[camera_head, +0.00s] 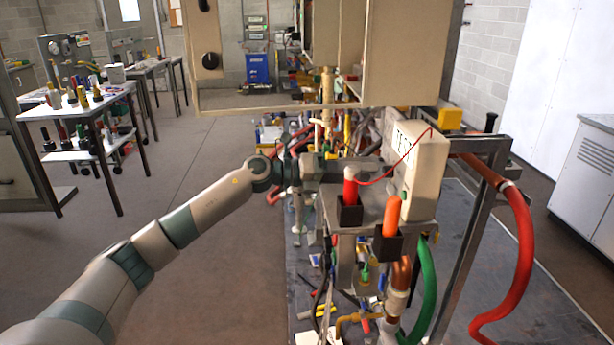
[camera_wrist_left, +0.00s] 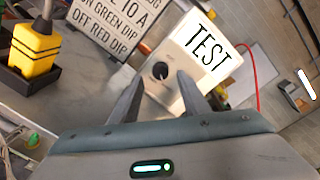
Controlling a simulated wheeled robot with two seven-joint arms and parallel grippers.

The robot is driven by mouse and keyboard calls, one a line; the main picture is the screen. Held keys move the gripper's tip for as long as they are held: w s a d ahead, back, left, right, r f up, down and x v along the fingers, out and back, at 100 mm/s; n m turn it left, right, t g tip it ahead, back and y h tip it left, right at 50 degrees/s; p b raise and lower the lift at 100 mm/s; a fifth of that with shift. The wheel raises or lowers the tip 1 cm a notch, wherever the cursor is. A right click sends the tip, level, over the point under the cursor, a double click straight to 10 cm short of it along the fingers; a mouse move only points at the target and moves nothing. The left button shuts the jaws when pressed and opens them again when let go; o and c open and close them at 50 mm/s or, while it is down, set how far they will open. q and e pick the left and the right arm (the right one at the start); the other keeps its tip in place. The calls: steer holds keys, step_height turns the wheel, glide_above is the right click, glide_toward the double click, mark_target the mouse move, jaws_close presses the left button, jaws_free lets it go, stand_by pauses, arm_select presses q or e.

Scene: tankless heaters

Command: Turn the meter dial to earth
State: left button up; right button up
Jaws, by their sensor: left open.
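The meter is a cream box (camera_head: 428,185) with a TEST label, standing upright on the grey stand in the head view. In the left wrist view, the meter face (camera_wrist_left: 180,50) shows the TEST label and a small round black dial (camera_wrist_left: 160,71). My left gripper (camera_wrist_left: 157,92) is open and empty, its fingertips on either side of the dial in the picture. I cannot tell whether they touch it. The dial's setting and the earth mark are not readable. In the head view the left gripper (camera_head: 325,169) is partly hidden behind the stand's parts.
A red probe (camera_head: 350,187) and an orange one (camera_head: 390,216) stand in black holders by the meter, with a thin red wire. A yellow block (camera_wrist_left: 36,45) and a lettered sign (camera_wrist_left: 112,22) are near the gripper. A cream heater cabinet (camera_head: 405,50) overhangs behind.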

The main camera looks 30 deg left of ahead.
arm_select(q)
steer(key=b+v, duration=0.3)
steer(key=v, duration=1.1)
steer(key=shift+f+b, duration=0.15)
steer(key=shift+b, duration=0.15)
arm_select(e)
steer(key=d, duration=0.1)
steer(key=s+g, duration=0.1)
steer(key=s+d+g, duration=0.1)
steer(key=shift+s+d+f+h, duration=0.25)
steer(key=shift+d+h, duration=0.05)
steer(key=shift+d, duration=0.05)
arm_select(q)
steer(key=shift+a, duration=0.1)
